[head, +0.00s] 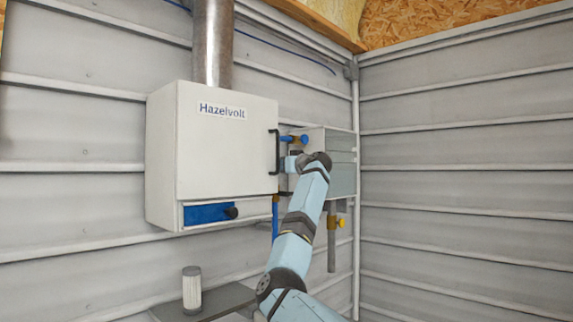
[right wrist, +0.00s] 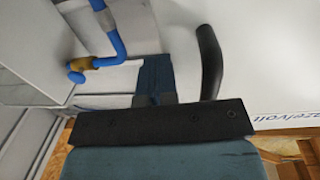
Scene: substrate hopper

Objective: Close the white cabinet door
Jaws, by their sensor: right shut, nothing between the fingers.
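The white cabinet (head: 160,160) hangs on the wall. Its door (head: 225,150), labelled Hazelvolt, looks flush or nearly flush with the body; I cannot tell whether a small gap is left. A black vertical handle (head: 275,152) is on the door's right edge. My right gripper (head: 287,163) is just right of the handle and close to that edge. In the right wrist view the gripper's fingers (right wrist: 154,80) are together and empty, beside the handle (right wrist: 208,60), with the white door (right wrist: 265,55) beyond. Contact cannot be made out. My left gripper is not in view.
A metal flue (head: 213,45) rises from the cabinet.

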